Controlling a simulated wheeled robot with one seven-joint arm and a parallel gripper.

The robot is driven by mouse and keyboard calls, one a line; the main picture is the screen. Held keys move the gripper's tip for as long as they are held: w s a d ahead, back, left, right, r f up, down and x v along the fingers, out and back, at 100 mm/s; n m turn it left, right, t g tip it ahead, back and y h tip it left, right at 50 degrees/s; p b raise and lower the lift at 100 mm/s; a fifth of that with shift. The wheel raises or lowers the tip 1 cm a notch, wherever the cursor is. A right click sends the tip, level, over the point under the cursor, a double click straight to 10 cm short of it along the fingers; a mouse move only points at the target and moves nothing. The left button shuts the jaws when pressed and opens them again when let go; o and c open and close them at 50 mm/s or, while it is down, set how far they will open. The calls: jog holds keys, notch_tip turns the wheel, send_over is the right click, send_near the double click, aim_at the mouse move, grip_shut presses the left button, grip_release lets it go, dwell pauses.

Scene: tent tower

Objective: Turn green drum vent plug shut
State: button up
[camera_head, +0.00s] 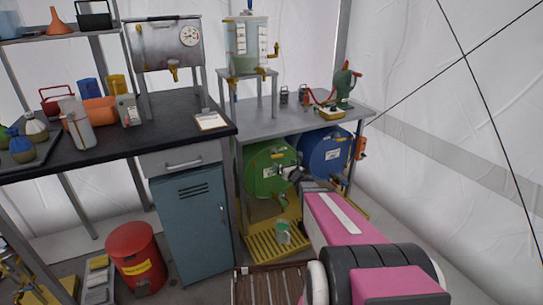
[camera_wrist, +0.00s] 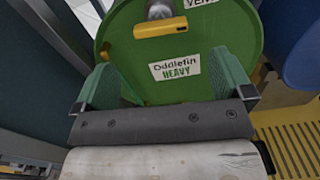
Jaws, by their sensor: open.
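The green drum (camera_head: 264,170) lies on its side under the grey bench, its round end facing out. In the wrist view its end face (camera_wrist: 215,45) fills the top, with an "Oddlefin HEAVY" label (camera_wrist: 175,67). Above the label is a yellow bar (camera_wrist: 160,30) with a grey round fitting (camera_wrist: 160,9) over it. A "VENT" label (camera_wrist: 201,2) is cut by the top edge; I cannot tell for certain whether this fitting is the vent plug. My gripper (camera_wrist: 165,70) is open and empty, its green fingers spread before the drum face, below the bar. It also shows in the head view (camera_head: 293,174).
A blue drum (camera_head: 325,153) lies close to the right of the green one. A yellow grated tray (camera_head: 262,243) with a small container (camera_head: 282,232) is below. A blue-grey cabinet (camera_head: 193,222) stands left, and a red bin (camera_head: 136,257) is farther left.

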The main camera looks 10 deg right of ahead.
aim_at(276, 155)
jog(key=x, duration=1)
jog(key=shift+w, duration=0.2)
jog(key=c, duration=0.9)
